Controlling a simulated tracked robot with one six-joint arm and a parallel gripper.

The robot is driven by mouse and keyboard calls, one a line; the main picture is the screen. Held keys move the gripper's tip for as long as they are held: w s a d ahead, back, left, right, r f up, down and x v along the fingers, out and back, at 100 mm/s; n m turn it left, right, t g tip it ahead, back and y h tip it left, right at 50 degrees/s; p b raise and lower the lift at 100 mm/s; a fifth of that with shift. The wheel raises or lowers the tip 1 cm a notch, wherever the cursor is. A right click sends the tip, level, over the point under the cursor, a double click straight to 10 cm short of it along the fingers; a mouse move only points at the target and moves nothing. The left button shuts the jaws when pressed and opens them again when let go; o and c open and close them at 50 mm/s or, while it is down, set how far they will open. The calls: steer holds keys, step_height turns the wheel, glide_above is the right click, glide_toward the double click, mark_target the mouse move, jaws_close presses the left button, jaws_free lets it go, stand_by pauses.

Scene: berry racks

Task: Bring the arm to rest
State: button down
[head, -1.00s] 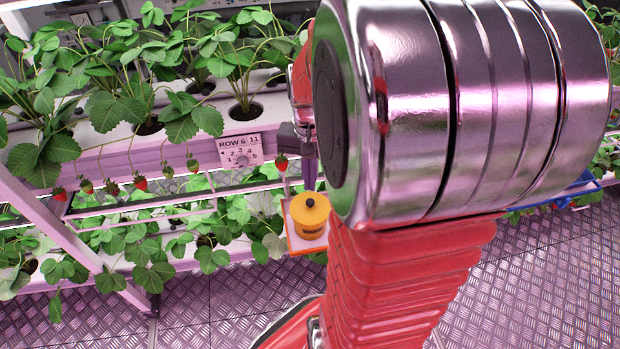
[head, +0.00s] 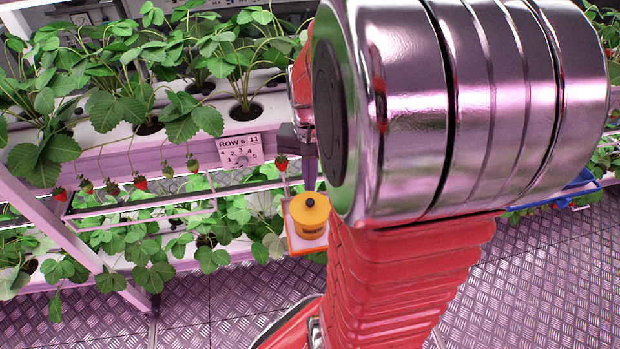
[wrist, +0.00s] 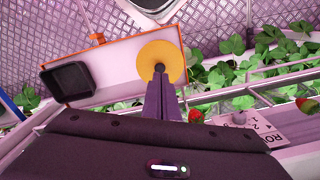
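My arm fills the middle and right of the head view and hides most of my gripper. A purple-grey finger of my gripper (head: 310,174) shows beside the arm, above a yellow pot with a black knob (head: 311,221). In the wrist view, the two fingers of my gripper (wrist: 161,76) lie close together with nothing visible between them. The yellow pot (wrist: 173,54) is beyond their tips, and its knob shows just past them. The pot stands on a white tray with an orange rim (head: 293,240).
Strawberry racks (head: 110,168) with several hanging berries and a row sign (head: 240,152) stand left of my arm. A dark, rounded box (wrist: 69,81) is on the white tray in the wrist view. Metal tread floor (head: 230,300) is open below.

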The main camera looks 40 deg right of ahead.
mark_target(310, 201)
steer(key=shift+f, duration=2.5)
stand_by(0.3)
step_height(310, 201, up, 7)
stand_by(1.5)
stand_by(0.6)
steer(key=shift+s+a+f+n, duration=0.1)
steer(key=shift+f+n, duration=0.15)
steer(key=shift+n, duration=0.15)
steer(key=s+a+r+n+t, duration=0.2)
steer(key=a+r+n, duration=0.3)
steer(key=a, duration=0.5)
steer(key=s+a+r+n+t, duration=0.2)
steer(key=a+r+n+t, duration=0.1)
steer(key=a, duration=0.7)
step_height(310, 201, up, 3)
steer(key=shift+a+f+n+t, duration=0.2)
steer(key=shift+a+n+t, duration=0.1)
steer(key=shift+n, duration=0.6)
